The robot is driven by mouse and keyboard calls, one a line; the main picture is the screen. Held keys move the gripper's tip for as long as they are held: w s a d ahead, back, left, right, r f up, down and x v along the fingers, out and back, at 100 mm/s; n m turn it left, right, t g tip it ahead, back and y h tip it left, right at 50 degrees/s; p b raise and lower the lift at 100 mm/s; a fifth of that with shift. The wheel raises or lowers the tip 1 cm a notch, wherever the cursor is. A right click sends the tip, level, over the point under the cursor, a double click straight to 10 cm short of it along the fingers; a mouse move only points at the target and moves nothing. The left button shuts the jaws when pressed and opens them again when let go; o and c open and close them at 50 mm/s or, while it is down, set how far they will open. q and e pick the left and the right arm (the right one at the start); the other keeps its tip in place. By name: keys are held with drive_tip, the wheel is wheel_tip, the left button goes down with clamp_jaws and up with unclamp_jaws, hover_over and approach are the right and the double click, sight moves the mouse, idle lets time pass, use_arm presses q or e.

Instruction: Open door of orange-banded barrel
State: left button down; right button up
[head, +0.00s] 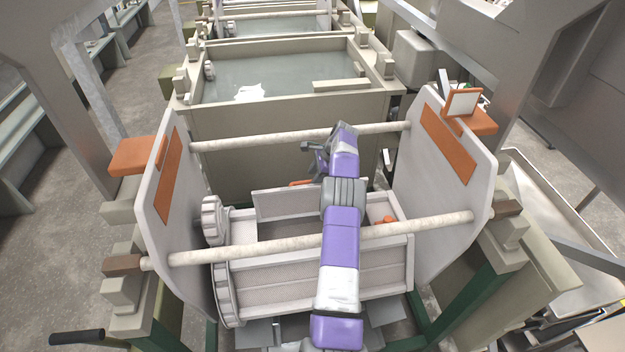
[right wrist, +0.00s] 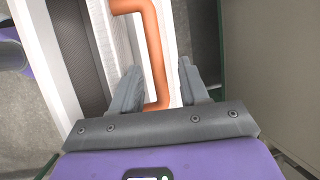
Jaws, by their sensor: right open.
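The orange-banded barrel hangs between two white end plates that carry orange bands (head: 168,172) (head: 448,145). Its pale ribbed body (head: 285,275) lies low between them, with a toothed wheel (head: 222,265) at its left end. A bent orange handle (head: 299,183) shows at the far side and appears in the right wrist view (right wrist: 153,60). A second orange piece (head: 388,220) shows right of my arm. My right gripper (right wrist: 160,68) is open, with the handle between its fingers in that view; contact cannot be told. My arm hides part of the barrel. My left gripper is not in view.
Two pale crossbars (head: 290,137) (head: 250,252) span the end plates, one far and one near. A liquid-filled tank (head: 280,132) stands behind. A metal tray (head: 550,215) lies to the right; open floor (head: 50,240) lies left.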

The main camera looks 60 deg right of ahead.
drive_tip(key=v, duration=0.5)
drive_tip(key=shift+s, duration=0.1)
drive_tip(key=shift+f, duration=0.1)
idle(0.4)
